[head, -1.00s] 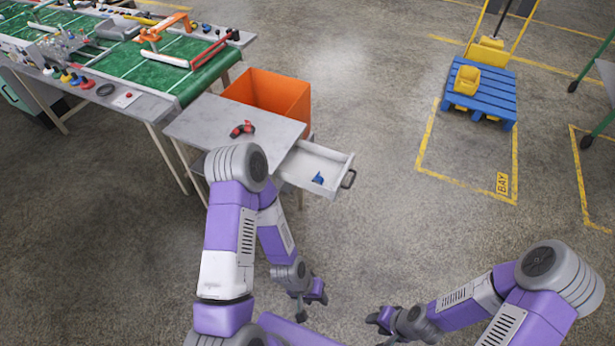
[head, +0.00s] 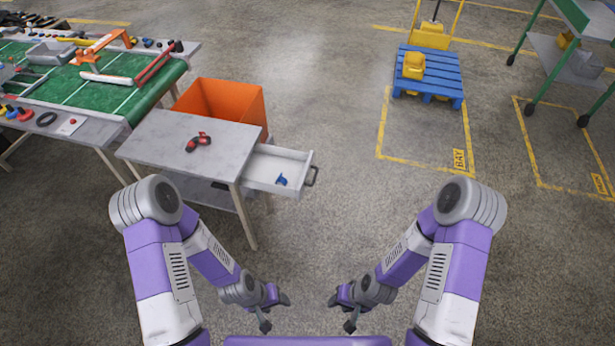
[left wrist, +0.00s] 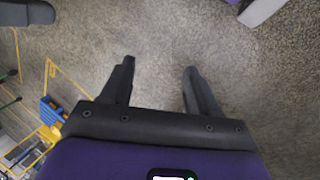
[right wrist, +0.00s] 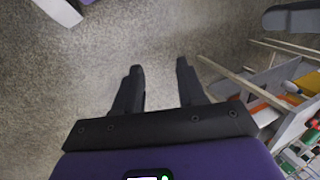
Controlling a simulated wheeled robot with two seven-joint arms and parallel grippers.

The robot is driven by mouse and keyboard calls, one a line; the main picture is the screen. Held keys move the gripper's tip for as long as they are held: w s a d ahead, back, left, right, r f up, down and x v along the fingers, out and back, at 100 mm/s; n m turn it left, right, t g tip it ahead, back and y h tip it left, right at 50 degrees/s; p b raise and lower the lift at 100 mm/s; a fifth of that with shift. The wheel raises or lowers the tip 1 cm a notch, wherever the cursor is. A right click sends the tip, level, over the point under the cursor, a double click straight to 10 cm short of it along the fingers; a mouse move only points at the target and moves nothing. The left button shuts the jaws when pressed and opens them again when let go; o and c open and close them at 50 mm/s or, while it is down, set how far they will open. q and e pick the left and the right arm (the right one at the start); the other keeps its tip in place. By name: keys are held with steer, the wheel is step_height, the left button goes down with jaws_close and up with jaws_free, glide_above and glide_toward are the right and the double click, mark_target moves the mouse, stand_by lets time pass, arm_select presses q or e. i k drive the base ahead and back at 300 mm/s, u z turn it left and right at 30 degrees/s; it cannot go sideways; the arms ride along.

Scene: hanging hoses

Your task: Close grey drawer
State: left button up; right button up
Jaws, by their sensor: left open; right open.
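The grey drawer (head: 284,168) is pulled out from the right side of a small grey table (head: 172,140). Its dark handle (head: 311,176) is on its right end, and a small blue item (head: 281,181) lies inside. My left gripper (head: 275,311) is open and empty, in front of the table and lower in the picture than the drawer. My right gripper (head: 340,313) is open and empty, to the right of the left one. Both are apart from the drawer. The left wrist view shows the open left fingers (left wrist: 157,75) over bare floor; the right wrist view shows the open right fingers (right wrist: 160,70).
A red and black tool (head: 199,142) lies on the table top. An orange bin (head: 235,102) stands behind the table. A green-topped workbench (head: 80,90) is at the left. A blue pallet (head: 430,75) and green cart are far right. Floor right of the drawer is clear.

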mark_target(266, 163)
steer(key=z, duration=0.25)
steer(key=i, duration=1.15)
steer(key=u, duration=0.35)
